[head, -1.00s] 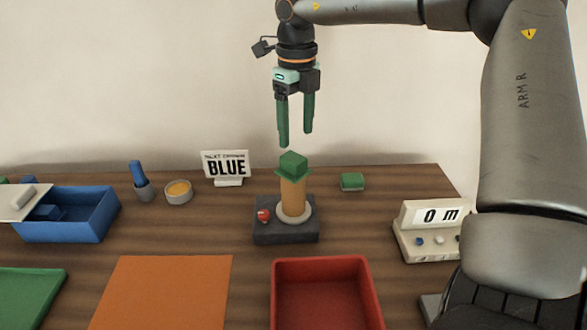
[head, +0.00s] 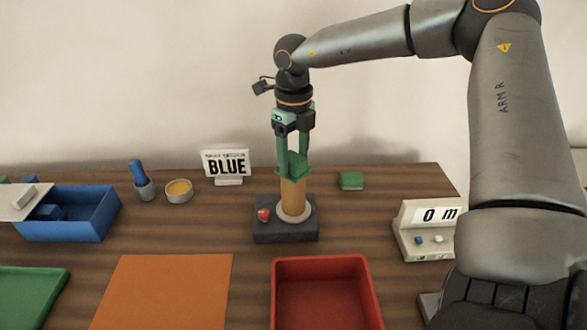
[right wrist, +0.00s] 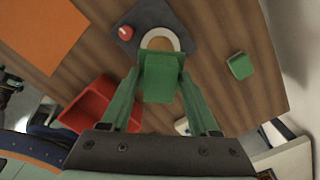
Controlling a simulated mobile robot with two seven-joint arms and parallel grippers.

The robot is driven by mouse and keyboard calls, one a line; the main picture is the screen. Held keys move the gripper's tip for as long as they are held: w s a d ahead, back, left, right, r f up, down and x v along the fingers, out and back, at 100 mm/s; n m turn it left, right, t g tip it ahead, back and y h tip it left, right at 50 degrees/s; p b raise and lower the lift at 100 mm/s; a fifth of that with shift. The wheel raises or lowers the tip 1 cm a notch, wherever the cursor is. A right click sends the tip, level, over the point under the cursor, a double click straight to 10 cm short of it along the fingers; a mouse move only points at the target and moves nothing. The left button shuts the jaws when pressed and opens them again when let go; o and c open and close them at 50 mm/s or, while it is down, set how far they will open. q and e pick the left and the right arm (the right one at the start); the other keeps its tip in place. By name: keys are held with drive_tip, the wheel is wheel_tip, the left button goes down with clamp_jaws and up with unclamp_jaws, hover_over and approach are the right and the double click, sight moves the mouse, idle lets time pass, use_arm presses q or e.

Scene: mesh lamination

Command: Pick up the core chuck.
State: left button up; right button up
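The core chuck, taken to be the green angular block (head: 292,163), sits on top of an upright tan core (head: 292,194). It also shows in the right wrist view (right wrist: 161,78). My right gripper (head: 293,168) points down with its green fingers on either side of the block, at its height. The fingers are still spread wide, and I cannot tell whether they touch it. The core stands in a pale ring on a dark base (head: 285,233) with a red knob (head: 263,214). My left gripper is not in view.
A small green block (head: 351,181) lies right of the base. A red tray (head: 320,264), an orange sheet (head: 165,290) and a green tray (head: 35,290) lie in front.

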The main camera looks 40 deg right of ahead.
sight(294, 157)
clamp_jaws()
drive_tip(key=shift+r, duration=0.1)
idle(0.4)
wheel_tip(294, 157, up, 9)
drive_tip(key=shift+r, duration=0.2)
drive_tip(key=shift+f+b, duration=0.85)
wheel_tip(294, 157, down, 4)
drive_tip(key=shift+r+b, duration=0.25)
drive_tip(key=shift+b, duration=0.85)
drive_tip(key=shift+f+b, duration=0.35)
drive_tip(key=shift+f, duration=0.2)
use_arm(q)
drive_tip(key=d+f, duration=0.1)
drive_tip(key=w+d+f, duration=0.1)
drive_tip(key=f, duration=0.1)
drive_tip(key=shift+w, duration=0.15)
use_arm(e)
drive_tip(key=shift+f, duration=0.15)
